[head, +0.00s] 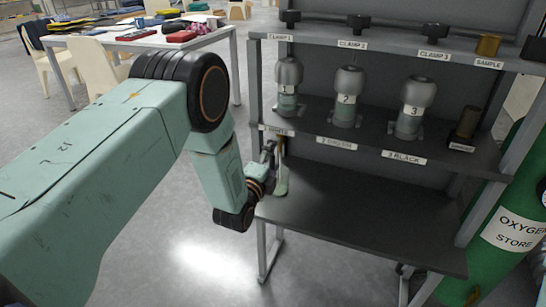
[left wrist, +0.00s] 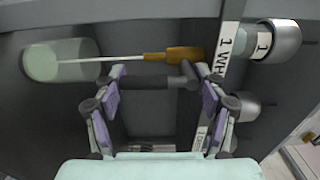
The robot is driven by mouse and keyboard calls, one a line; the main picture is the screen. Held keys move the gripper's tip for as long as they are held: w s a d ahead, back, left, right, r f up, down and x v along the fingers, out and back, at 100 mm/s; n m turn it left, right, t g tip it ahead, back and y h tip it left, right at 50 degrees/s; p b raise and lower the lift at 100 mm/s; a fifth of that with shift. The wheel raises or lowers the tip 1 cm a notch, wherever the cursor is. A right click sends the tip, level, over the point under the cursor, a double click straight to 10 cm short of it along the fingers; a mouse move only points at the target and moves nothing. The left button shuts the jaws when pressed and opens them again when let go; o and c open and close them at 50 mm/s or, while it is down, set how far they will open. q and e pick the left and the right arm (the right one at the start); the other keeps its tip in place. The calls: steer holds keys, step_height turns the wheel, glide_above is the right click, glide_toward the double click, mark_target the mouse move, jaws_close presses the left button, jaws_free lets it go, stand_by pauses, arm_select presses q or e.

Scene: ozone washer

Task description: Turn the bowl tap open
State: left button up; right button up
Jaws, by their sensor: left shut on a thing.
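A brass tap (head: 284,143) sits under the front of the middle shelf, at its left end. In the left wrist view, the brass tap (left wrist: 175,55) lies across the top, and a pale thin line runs from it into a clear glass vessel (left wrist: 40,62). I cannot tell whether the line is a stream or a tube. The vessel (head: 281,187) stands on the lower shelf below the tap. My left gripper (left wrist: 155,80), with purple-padded fingers, is shut on a dark bar (left wrist: 160,83) beside the brass part. In the head view my left gripper (head: 268,160) reaches in beside the tap.
The middle shelf (head: 315,125) holds capped bottles numbered 1 (head: 288,88), 2 (head: 347,98) and 3 (head: 412,107). Clamp knobs line the top shelf (head: 400,52). A green oxygen cylinder (head: 515,205) stands right. The lower shelf (head: 365,220) is mostly clear.

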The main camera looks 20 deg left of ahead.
arm_select(q)
steer(key=shift+s+f, duration=0.15)
steer(key=shift+f, duration=0.15)
steer(key=o, duration=1.4)
steer(key=shift+o, duration=1.2)
steer(key=shift+r, duration=0.15)
steer(key=s, duration=1.2)
steer(key=shift+a, duration=0.2)
steer(key=shift+w, duration=0.1)
